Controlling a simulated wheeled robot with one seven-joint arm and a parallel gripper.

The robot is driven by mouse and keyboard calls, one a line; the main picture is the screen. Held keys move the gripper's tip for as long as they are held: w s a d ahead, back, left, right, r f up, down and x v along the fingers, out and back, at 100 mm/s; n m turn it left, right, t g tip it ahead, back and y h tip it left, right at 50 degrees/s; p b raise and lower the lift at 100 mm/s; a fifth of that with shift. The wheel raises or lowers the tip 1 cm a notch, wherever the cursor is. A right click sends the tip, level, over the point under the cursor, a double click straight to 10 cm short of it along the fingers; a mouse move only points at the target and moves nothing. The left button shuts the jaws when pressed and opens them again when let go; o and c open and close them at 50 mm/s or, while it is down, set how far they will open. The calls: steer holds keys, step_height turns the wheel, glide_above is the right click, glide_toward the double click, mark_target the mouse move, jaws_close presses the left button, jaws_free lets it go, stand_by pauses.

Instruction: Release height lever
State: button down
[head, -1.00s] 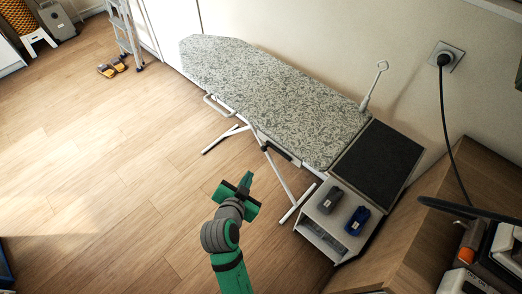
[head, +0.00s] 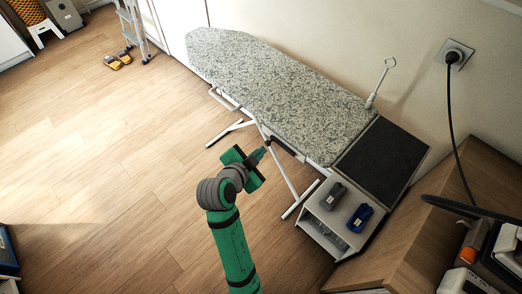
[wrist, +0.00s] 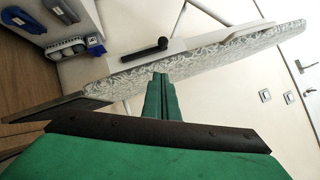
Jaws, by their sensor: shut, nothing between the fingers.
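The ironing board (head: 270,85) has a grey-green patterned cover and white folding legs. A black height lever (wrist: 146,51) sits on a pale bracket on the board's underside in the wrist view. In the head view a dark part (head: 287,149) shows under the board's near edge. My green gripper (head: 263,151) is close to that edge, just left of the dark part. In the wrist view my fingertips (wrist: 161,77) are together and empty, pointing at the board's edge near the lever. I see no contact with the lever.
A dark pad (head: 382,160) adjoins the board's right end. Below it, a white shelf unit (head: 322,235) holds a grey item (head: 333,196) and a blue item (head: 359,218). A wooden cabinet (head: 425,230) stands at right. The floor (head: 110,170) at left is open.

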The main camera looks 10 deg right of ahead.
mark_target(267, 145)
steer(key=x, duration=0.3)
steer(key=a+f+x, duration=0.1)
steer(key=x, duration=0.3)
steer(key=f+x, duration=0.1)
steer(key=x, duration=0.3)
steer(key=shift+a+f, duration=0.1)
steer(key=shift+a, duration=0.15)
steer(key=shift+a, duration=0.15)
steer(key=shift+w+a+f, duration=0.1)
steer(key=shift+w, duration=0.05)
